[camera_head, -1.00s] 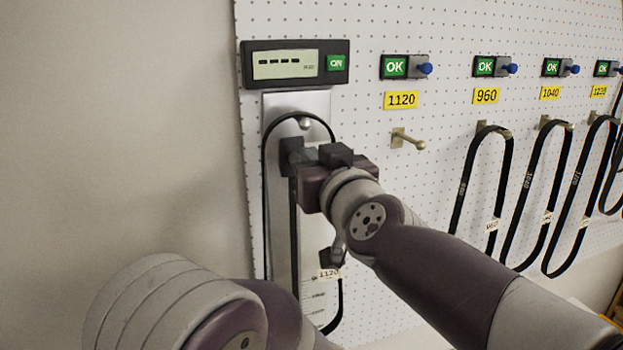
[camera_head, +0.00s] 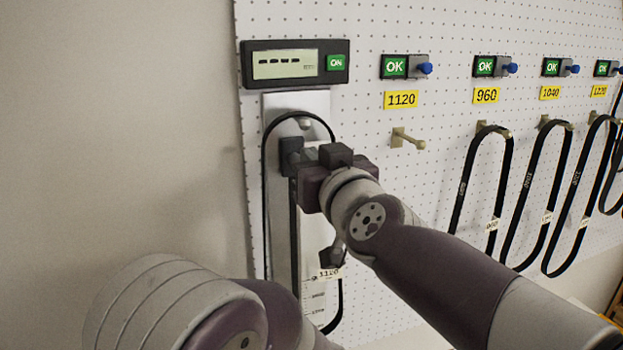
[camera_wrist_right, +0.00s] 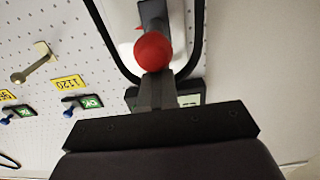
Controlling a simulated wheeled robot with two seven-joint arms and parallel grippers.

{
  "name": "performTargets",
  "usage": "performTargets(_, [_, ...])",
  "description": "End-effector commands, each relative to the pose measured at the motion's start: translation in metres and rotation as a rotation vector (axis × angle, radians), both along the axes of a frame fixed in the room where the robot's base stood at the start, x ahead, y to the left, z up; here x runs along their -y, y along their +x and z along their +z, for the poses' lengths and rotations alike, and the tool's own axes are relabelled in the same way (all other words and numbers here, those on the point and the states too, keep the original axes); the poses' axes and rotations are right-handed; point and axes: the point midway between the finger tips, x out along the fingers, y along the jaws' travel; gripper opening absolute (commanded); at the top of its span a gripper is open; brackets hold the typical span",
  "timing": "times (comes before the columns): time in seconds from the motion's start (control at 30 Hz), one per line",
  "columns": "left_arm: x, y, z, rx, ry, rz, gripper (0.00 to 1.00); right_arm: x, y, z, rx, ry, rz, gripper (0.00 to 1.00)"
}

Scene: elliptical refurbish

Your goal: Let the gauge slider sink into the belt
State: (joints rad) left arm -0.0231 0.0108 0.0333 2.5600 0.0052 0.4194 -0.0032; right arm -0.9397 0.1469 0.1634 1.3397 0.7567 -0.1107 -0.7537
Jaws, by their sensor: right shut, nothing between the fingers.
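The gauge has a pale metal plate (camera_head: 285,102) on the pegboard, with a display (camera_head: 285,64) above it showing dashes. A black belt (camera_head: 264,190) hangs over the peg (camera_head: 304,123) at the plate's top, with a 1120 tag (camera_head: 329,274) low on it. My right gripper (camera_head: 291,158) is at the plate, inside the loop. In the right wrist view its shut fingers (camera_wrist_right: 157,88) are at a red knob (camera_wrist_right: 152,51), apparently the slider's, with nothing between them. Whether they touch it is unclear. My arm hides much of the slider and lower loop. My left gripper is out of view.
A bare hook (camera_head: 407,139) sits right of the gauge under the yellow 1120 label (camera_head: 401,100). Several more belts hang on hooks farther right, such as the one under 960 (camera_head: 463,185). OK boxes (camera_head: 396,67) line the top. The wall at left is clear.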

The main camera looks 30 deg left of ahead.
Motion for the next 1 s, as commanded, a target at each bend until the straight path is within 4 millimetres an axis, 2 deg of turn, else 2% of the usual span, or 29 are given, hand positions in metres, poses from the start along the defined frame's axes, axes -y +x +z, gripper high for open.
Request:
performTargets(0.03, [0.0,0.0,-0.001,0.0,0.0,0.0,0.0,-0.001,0.0,-0.006,-0.007,-0.008,0.002,0.0])
performTargets(0.43, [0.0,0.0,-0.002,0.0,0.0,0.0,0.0,-0.001,0.0,-0.007,-0.008,-0.009,0.002,0.0])
performTargets(0.7, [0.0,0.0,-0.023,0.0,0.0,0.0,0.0,-0.001,0.0,-0.029,-0.006,-0.009,0.002,0.0])
performTargets(0.83, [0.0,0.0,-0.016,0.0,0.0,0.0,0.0,0.004,-0.004,-0.019,-0.004,-0.005,0.002,0.0])
performTargets(1.0, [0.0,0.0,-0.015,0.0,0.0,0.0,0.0,0.025,-0.022,-0.012,-0.002,-0.002,0.001,0.0])
